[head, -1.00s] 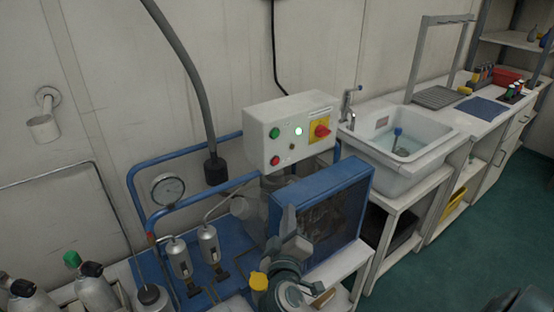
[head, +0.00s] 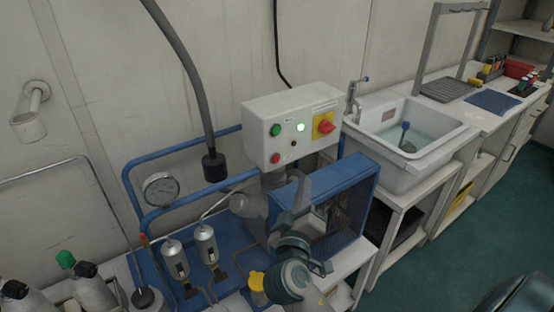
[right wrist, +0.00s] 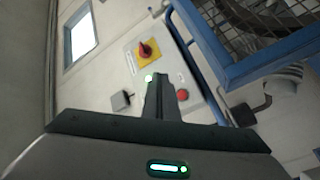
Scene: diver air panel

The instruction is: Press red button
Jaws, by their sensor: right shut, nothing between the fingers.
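The red button (head: 275,158) is on the lower left of the white control box's front, below a green button (head: 275,130). It also shows in the right wrist view (right wrist: 182,95), just right of the fingers. My right gripper (head: 301,192) is below and in front of the box, fingers shut and empty, pointing up towards it. In the right wrist view the shut fingers (right wrist: 160,80) overlap the panel; they look apart from the red button, but the gap's depth is unclear. The green button is not clear there. My left gripper is not in view.
The box (head: 255,145) also carries a lit green lamp (head: 300,127) and a red rotary switch (head: 326,126) on yellow. A blue-framed fan guard (head: 365,190) stands close to my right gripper. A thick hose (head: 190,60) hangs left of the box. A sink (head: 405,178) is to the right.

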